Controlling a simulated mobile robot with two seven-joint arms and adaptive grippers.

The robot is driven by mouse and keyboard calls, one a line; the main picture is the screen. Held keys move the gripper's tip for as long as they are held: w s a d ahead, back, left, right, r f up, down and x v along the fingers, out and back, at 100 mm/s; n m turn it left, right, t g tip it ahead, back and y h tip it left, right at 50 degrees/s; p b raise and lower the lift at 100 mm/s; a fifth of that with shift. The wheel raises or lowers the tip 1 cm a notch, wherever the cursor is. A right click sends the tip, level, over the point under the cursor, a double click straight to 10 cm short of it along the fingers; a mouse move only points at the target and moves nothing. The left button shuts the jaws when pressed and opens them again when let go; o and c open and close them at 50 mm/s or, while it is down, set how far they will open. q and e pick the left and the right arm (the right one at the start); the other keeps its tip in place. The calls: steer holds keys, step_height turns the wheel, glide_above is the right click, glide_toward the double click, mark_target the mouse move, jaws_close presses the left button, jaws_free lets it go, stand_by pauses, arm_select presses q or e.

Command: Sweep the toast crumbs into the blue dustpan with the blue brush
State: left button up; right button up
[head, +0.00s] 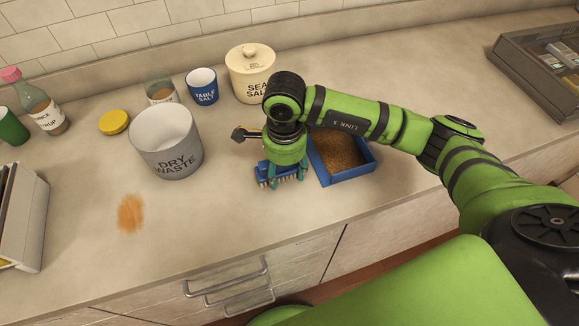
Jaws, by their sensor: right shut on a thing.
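My right gripper (287,169) is shut on the blue brush (288,178), whose pale bristles point down at the counter. The brush is just left of the blue dustpan (351,177). The dustpan lies on the counter and holds a layer of brown crumbs; my right arm covers part of its far side. An orange-brown patch (131,213) lies on the counter at the left, apart from the brush; I cannot tell whether it is loose crumbs or a stain. My left gripper is not in view.
A grey DRY WASTE bin (166,145) stands left of the brush. Behind are a yellow lid (114,122), a glass jar (160,88), a blue TABLE SALT cup (202,87) and a cream SEA SALT canister (250,70). Bare counter lies between patch and brush.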

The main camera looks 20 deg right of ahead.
steer(key=shift+s, duration=0.1)
steer(key=shift+r+p, duration=0.4)
steer(key=shift+r, duration=0.5)
